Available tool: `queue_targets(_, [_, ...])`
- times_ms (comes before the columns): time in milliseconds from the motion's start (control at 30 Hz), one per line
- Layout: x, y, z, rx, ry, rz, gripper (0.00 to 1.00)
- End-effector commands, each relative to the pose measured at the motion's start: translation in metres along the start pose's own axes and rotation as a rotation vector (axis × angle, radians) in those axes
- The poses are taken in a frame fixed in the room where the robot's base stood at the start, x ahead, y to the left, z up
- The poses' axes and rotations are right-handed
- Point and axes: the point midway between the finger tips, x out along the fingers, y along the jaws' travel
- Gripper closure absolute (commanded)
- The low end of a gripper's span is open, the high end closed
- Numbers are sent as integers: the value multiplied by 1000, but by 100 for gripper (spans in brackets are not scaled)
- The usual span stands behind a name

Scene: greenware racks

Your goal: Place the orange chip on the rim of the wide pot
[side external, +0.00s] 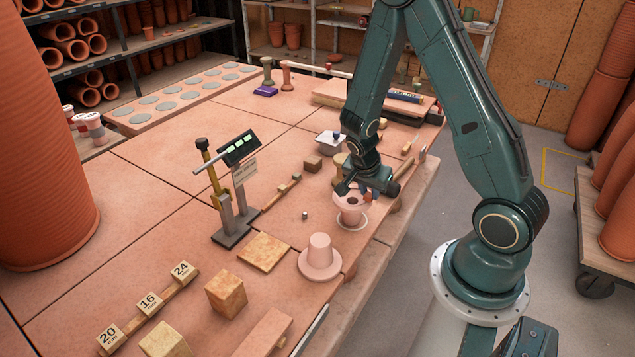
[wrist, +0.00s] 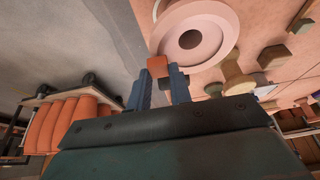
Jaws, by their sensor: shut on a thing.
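An orange chip (wrist: 158,66) sits between my fingertips in the wrist view. My gripper (wrist: 160,78) is shut on it. A pale pink pot (wrist: 212,22) with a broad rim and a dark hole lies just beyond the chip there. The chip overlaps the edge of its rim in the picture; I cannot tell whether they touch. In the side view, my gripper (side external: 366,191) is directly above and beside this pot (side external: 349,216), which stands upright on a white ring near the table's edge. The chip cannot be made out in that view.
An upturned pink pot with a wide brim (side external: 320,262) stands nearer the camera. A stand with a display (side external: 236,215), numbered blocks (side external: 149,303) and small blocks (side external: 313,162) occupy the table. The table's edge drops away right of the pot.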

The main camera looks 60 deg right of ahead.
Motion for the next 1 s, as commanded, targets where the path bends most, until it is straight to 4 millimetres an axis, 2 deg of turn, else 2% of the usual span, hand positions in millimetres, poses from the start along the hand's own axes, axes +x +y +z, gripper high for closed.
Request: queue_targets(1000, [10, 0, 4, -1, 0, 1, 100])
